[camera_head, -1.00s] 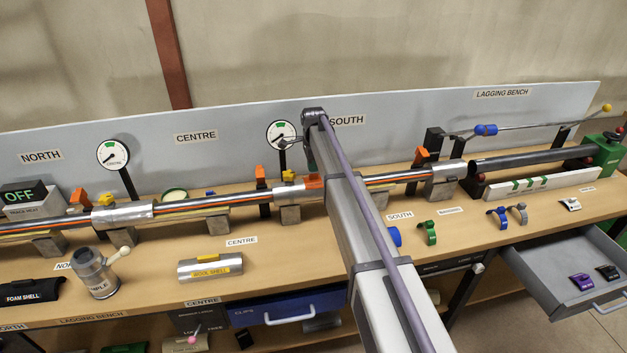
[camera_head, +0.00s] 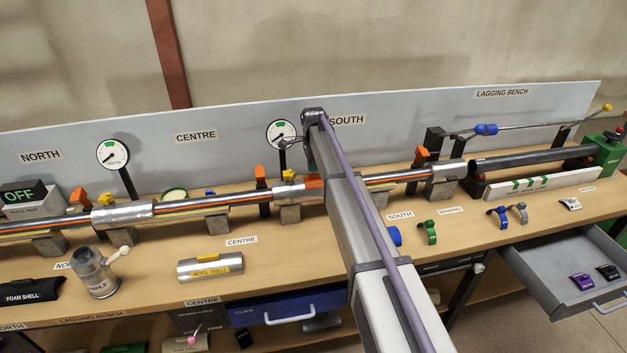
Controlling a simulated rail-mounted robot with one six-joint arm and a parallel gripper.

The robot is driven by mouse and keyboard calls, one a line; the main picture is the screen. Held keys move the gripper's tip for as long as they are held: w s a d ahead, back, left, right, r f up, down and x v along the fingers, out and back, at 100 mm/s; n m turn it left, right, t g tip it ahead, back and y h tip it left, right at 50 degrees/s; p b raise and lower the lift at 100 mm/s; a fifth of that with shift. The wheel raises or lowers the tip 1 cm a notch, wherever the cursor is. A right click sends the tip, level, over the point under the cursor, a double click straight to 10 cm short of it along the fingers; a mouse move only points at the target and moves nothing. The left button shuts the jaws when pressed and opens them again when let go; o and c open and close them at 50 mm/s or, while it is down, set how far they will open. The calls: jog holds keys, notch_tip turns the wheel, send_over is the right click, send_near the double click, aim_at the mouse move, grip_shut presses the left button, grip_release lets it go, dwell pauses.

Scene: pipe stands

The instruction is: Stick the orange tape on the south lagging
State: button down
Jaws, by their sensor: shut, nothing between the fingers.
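The silver south lagging (camera_head: 286,191) is around the pipe below the SOUTH label, with a yellow clip on its top. An orange patch (camera_head: 313,183), which looks like the orange tape, shows at the lagging's right part, beside my arm. My gripper (camera_head: 311,168) points down just above this patch, shut and empty. Its fingertips are small and partly hidden by my arm, so I cannot tell whether they touch the patch. My arm also hides the lagging's right end.
A gauge (camera_head: 281,134) stands close behind my gripper. An orange-topped post (camera_head: 261,177) stands left of the lagging. An open drawer (camera_head: 560,262) juts out at right.

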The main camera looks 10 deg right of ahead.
jog(key=shift+f+b, duration=0.65)
jog(key=shift+f, duration=0.05)
dwell(0.5)
jog(key=shift+r, duration=0.1)
dwell(1.6)
notch_tip(320, 180, up, 7)
jog(key=p, duration=0.7)
notch_tip(320, 180, up, 11)
jog(key=p, duration=1.1)
jog(key=shift+f, duration=0.2)
